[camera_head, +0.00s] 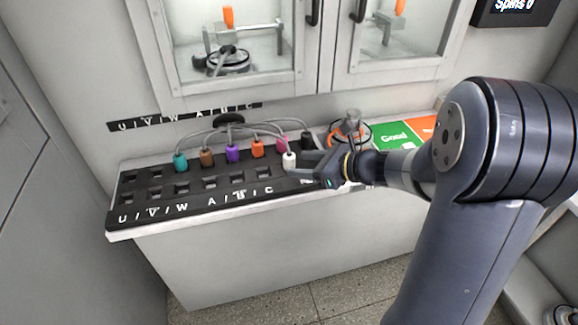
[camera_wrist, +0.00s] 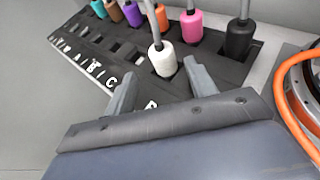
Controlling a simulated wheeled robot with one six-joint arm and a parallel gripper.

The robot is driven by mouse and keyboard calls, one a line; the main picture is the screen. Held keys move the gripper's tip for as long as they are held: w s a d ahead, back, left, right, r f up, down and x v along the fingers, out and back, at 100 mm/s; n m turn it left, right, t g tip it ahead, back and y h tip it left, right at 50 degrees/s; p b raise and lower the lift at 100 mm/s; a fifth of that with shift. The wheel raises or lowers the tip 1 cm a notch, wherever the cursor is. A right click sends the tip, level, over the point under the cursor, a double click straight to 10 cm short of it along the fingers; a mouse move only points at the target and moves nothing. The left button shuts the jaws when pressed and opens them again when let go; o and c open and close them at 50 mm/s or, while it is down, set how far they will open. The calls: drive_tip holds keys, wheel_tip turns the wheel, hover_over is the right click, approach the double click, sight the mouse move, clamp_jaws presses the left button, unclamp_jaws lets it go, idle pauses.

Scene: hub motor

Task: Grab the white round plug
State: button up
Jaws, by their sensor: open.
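The white round plug (camera_head: 289,160) stands upright on the black socket board (camera_head: 150,213), with a grey cable rising from its top. In the wrist view the white plug (camera_wrist: 163,59) is just beyond my fingertips, roughly between the lines of the two fingers. My gripper (camera_head: 302,170) is open and comes in from the right, close to the plug. In the wrist view my gripper (camera_wrist: 157,78) shows both fingers apart with nothing held. I cannot tell whether a finger touches the plug.
A pink plug (camera_wrist: 192,27) stands behind the white one, and a black plug (camera_wrist: 238,40) stands to its right. Orange (camera_head: 257,148), purple (camera_head: 232,153), brown (camera_head: 206,157) and teal (camera_head: 180,161) plugs stand to the left. An orange-ringed wheel (camera_wrist: 300,95) is close on the right.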

sight(289, 160)
drive_tip(key=x, duration=0.5)
drive_tip(key=shift+w+r+b, duration=0.3)
drive_tip(key=shift+b, duration=0.1)
drive_tip(key=shift+c, duration=0.4)
drive_tip(key=c, duration=1)
